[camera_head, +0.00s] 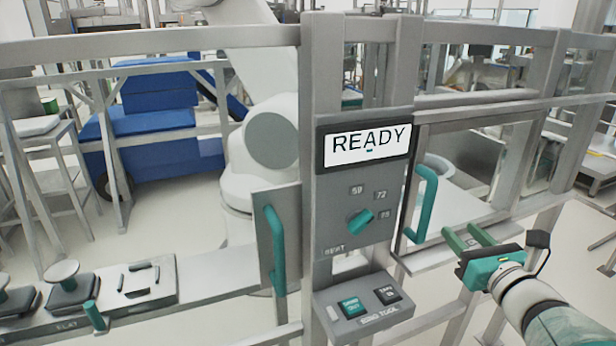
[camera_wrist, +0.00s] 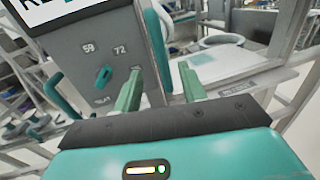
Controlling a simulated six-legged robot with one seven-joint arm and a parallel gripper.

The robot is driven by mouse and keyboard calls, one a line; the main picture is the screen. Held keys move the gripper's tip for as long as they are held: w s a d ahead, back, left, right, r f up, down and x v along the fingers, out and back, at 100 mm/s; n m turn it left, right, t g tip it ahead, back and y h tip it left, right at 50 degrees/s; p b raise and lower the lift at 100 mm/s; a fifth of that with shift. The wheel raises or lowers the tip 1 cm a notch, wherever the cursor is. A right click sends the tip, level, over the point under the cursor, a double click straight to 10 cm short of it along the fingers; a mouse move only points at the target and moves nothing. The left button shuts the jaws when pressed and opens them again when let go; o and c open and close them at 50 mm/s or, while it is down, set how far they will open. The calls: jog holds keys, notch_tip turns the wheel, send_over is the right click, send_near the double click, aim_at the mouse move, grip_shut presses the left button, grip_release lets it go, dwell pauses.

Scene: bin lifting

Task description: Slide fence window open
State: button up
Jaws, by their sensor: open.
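The fence window (camera_head: 480,170) is a clear pane in a grey frame, right of the control post. A teal vertical handle (camera_head: 421,203) stands at its left edge. My gripper (camera_head: 467,236) is open and empty, right of this handle and near its lower end, apparently apart from it. In the wrist view, the handle (camera_wrist: 157,45) appears between my two green fingers (camera_wrist: 161,78), ahead of them. The exact gap to the handle is hard to tell. A second teal handle (camera_head: 275,250) is on a grey panel left of the post.
The control post carries a READY screen (camera_head: 368,144), a teal knob (camera_head: 360,222) and a button box (camera_head: 365,303). Fence rails run left and right. A white robot arm (camera_head: 265,140) and a blue cart (camera_head: 155,130) stand behind. A shelf with fixtures (camera_head: 140,285) is at lower left.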

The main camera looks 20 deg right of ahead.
aim_at(432, 203)
jog(key=w, duration=0.4)
jog(key=w+d, duration=0.1)
jog(key=w, duration=0.3)
jog(key=w+d, duration=0.1)
jog(key=w, duration=0.3)
jog(key=shift+w, duration=0.4)
grip_shut()
